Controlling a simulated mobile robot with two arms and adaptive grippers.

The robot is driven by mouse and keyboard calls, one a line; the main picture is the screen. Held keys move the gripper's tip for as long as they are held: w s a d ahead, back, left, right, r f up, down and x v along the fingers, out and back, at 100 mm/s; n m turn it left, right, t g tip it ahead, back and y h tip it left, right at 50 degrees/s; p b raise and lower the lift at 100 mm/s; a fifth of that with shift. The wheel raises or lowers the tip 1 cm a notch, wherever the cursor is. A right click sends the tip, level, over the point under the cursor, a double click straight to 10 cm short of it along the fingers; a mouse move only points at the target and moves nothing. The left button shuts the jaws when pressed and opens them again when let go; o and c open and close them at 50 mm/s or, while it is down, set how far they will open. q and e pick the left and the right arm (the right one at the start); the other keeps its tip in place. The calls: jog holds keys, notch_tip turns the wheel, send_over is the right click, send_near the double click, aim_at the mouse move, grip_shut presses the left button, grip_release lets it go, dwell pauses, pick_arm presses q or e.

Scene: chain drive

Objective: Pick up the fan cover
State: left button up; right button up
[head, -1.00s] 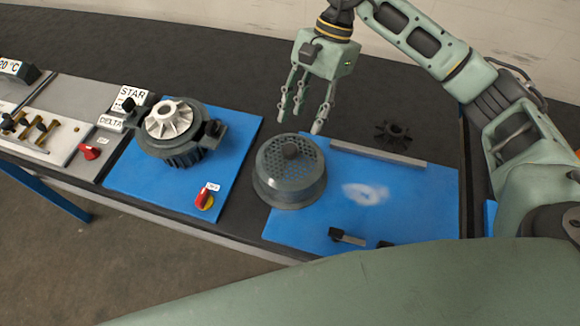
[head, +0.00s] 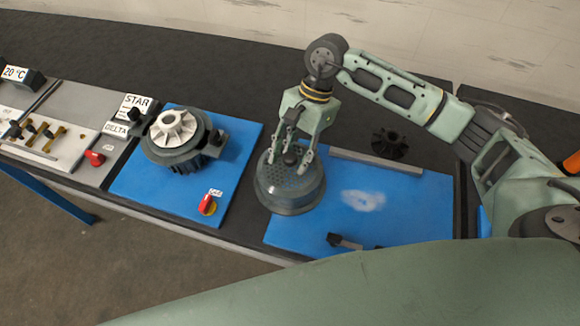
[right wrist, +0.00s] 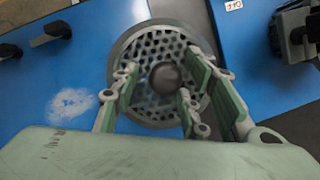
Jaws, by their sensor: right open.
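The fan cover (head: 290,193) is a round dark grey cap with a perforated top and a dark central knob. It sits at the left edge of the right blue board, partly over the dark table. My right gripper (head: 289,157) is over it, pointing down, with its fingers spread around the knob. In the right wrist view the fan cover (right wrist: 128,50) lies under the open fingers (right wrist: 165,85), with the knob (right wrist: 166,78) between them. I cannot tell whether the fingers touch the knob. My left gripper is not in view.
The right blue board (head: 400,215) carries a grey bar (head: 390,165) and a black clamp (head: 345,241). A black fan wheel (head: 390,143) lies behind the bar. A motor with a white fan (head: 173,128) and a red switch (head: 208,205) stand on the left blue board (head: 135,185).

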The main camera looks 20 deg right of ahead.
jog(key=shift+c, duration=0.2)
grip_shut()
jog(key=shift+r, duration=0.1)
